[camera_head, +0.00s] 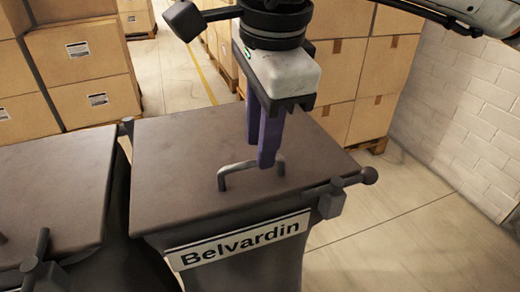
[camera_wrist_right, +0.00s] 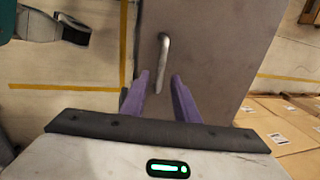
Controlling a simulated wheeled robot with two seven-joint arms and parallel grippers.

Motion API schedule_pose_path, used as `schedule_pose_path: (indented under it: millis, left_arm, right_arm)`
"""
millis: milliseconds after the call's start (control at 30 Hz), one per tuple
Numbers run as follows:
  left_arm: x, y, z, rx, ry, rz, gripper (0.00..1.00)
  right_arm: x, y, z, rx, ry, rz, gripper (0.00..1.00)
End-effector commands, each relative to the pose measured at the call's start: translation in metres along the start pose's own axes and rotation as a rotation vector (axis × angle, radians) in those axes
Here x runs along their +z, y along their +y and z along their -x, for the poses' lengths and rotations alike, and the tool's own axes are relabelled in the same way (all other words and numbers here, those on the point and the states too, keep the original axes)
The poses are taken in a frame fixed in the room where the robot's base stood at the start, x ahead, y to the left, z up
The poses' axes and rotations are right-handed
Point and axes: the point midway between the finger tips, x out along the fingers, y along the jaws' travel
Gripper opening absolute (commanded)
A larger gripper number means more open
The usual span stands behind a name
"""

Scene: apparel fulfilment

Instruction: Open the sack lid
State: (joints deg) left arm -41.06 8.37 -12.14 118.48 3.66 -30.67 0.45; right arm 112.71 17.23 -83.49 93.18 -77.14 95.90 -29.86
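The sack lid (camera_head: 190,160) is a flat brown-grey panel, lying closed on a dark sack with a white "Belvardin" label (camera_head: 238,243). A grey bar handle (camera_head: 238,167) stands up near the lid's front edge. My right gripper (camera_head: 260,152) points down over the lid, its purple fingers apart and its tips close to the handle's right end. In the right wrist view the handle (camera_wrist_right: 164,48) reaches from beyond the fingertips (camera_wrist_right: 162,76) back into the gap between them. Whether the fingers touch it cannot be told. My left gripper is not in view.
A second lidded sack (camera_head: 50,190) stands close on the left. Dark rods and clamps (camera_head: 330,200) stick out at the lid's corners. Stacked cardboard boxes (camera_head: 85,60) stand behind, and a white brick wall (camera_head: 465,110) is at the right. Open floor (camera_head: 400,225) lies right of the sack.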

Motion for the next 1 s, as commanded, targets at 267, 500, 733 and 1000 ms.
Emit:
schedule_pose_path:
  millis: [267, 500, 733, 1000]
  left_arm:
    - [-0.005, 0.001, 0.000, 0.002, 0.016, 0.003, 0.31]
    - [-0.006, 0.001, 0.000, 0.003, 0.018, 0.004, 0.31]
    - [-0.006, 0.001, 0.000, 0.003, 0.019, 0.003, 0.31]
    - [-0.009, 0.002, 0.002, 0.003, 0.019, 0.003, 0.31]
  right_arm:
    - [0.000, 0.000, -0.023, -0.001, -0.001, -0.001, 0.28]
    - [0.000, 0.000, -0.023, -0.001, -0.001, -0.001, 0.28]
    - [0.000, 0.000, -0.023, -0.001, -0.001, -0.001, 0.00]
    - [-0.001, -0.001, -0.020, 0.004, -0.001, -0.004, 0.00]
